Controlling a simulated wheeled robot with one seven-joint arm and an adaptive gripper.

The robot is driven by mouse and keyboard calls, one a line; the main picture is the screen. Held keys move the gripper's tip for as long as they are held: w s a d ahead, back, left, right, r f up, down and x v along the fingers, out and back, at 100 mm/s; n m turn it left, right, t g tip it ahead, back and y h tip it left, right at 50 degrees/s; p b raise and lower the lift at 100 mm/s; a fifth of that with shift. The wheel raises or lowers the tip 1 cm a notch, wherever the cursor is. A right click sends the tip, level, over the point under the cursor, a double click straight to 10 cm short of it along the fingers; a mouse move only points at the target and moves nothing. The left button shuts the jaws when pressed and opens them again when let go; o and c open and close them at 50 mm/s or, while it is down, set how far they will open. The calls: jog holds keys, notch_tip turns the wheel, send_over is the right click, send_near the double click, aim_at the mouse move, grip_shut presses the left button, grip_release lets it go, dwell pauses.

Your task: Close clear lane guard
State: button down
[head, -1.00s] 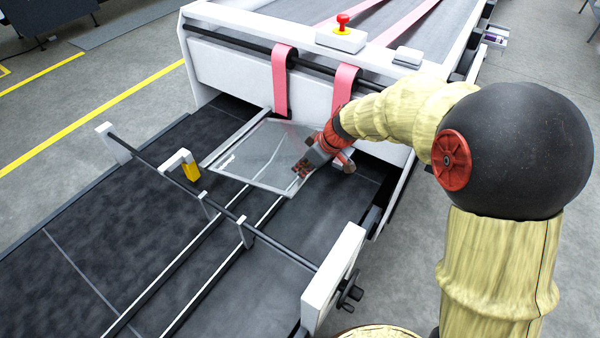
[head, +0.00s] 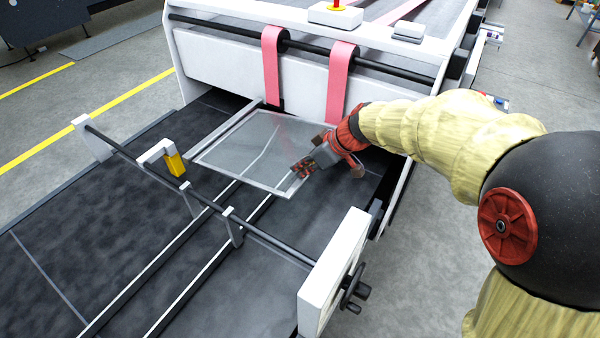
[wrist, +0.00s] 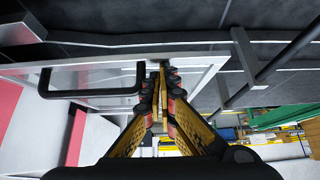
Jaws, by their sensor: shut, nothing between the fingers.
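The clear lane guard (head: 243,150) is a see-through panel in a pale frame. In the head view it lies over the dark lane bed in front of the machine, close to level; I cannot tell if it is fully down. My gripper (head: 302,168) is at the panel's right edge, its fingers pointing down and left. In the wrist view the fingertips (wrist: 160,78) are together and empty, beside the guard's frame (wrist: 190,63). The guard's black bar handle (wrist: 90,93) is left of the fingers. Whether the fingers touch the frame is unclear.
A black cross rod (head: 270,244) with a yellow-tipped bracket (head: 172,162) spans the bed in front of the guard. A white end block (head: 332,262) with a black knob stands front right. Pink belts (head: 340,82) hang behind the guard. Floor at right is open.

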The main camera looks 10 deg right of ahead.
jog(key=shift+t+y, duration=0.3)
jog(key=shift+y, duration=0.1)
jog(key=shift+s+d+f+b, duration=0.15)
jog(key=shift+f+b, duration=0.95)
jog(key=shift+b, duration=0.8)
jog(key=shift+s+d+f+b, duration=0.15)
jog(key=shift+f+b, duration=0.9)
jog(key=shift+b, duration=0.8)
jog(key=f+b, duration=0.2)
jog(key=b, duration=0.1)
jog(key=shift+s+d+f, duration=0.15)
jog(key=shift+s+f, duration=0.05)
jog(key=shift+f, duration=0.1)
